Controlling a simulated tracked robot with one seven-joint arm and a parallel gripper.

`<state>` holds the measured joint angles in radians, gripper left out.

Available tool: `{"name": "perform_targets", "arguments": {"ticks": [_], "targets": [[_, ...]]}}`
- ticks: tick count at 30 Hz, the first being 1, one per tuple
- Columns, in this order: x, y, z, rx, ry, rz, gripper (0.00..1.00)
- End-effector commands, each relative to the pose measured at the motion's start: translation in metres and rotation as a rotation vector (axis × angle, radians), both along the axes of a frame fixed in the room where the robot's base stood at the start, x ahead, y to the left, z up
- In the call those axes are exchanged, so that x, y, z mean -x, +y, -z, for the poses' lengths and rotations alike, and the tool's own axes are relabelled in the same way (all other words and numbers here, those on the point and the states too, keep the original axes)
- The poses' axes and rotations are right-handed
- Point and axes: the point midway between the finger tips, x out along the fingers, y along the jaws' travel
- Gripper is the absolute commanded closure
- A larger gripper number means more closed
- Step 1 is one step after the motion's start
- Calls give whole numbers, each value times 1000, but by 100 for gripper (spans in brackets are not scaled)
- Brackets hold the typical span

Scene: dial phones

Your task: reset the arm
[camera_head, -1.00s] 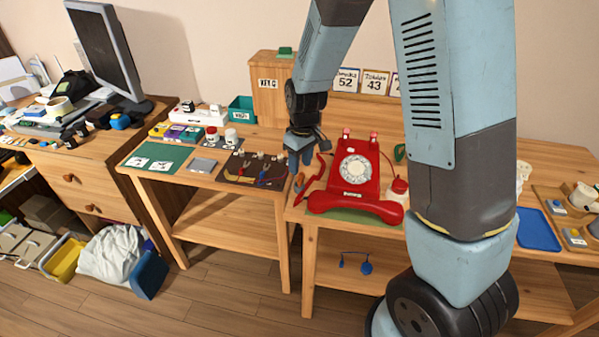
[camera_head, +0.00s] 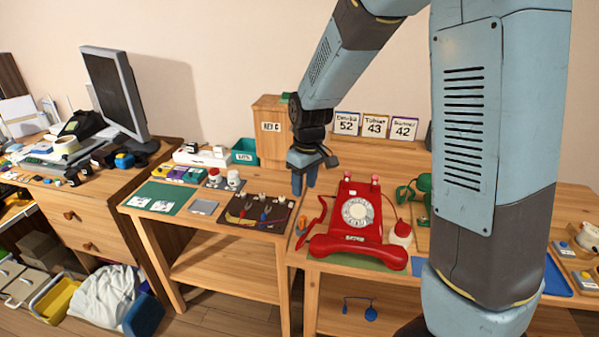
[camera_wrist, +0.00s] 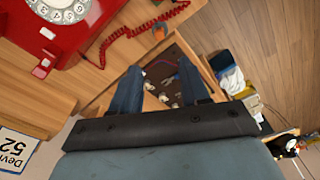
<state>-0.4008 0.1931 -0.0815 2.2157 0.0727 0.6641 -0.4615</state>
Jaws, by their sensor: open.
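My gripper (camera_head: 305,182) hangs over the tables between the dark tool mat and the red dial phone, with its two blue fingers pointing down. In the wrist view the fingers (camera_wrist: 160,88) are apart with nothing between them. My gripper is beside the red dial phone (camera_head: 345,243), to its left and towards the back, and does not touch it. The phone's handset lies across its front end. The red phone also shows at the upper left of the wrist view (camera_wrist: 88,38).
Number cards (camera_head: 374,126) stand behind the phone. A wooden box (camera_head: 270,142) is at the back. The dark mat (camera_head: 243,222) with small parts lies left of my gripper. A green phone (camera_head: 423,190) is partly hidden by my arm.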

Motion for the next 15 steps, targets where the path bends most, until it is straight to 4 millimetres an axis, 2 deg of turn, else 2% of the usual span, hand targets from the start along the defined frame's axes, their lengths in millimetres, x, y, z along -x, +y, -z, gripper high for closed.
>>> {"name": "perform_targets", "arguments": {"ticks": [5, 15], "targets": [[8, -15, -26, -16, -30, 50, 55], [52, -67, -102, -64, -125, 235, 55]]}}
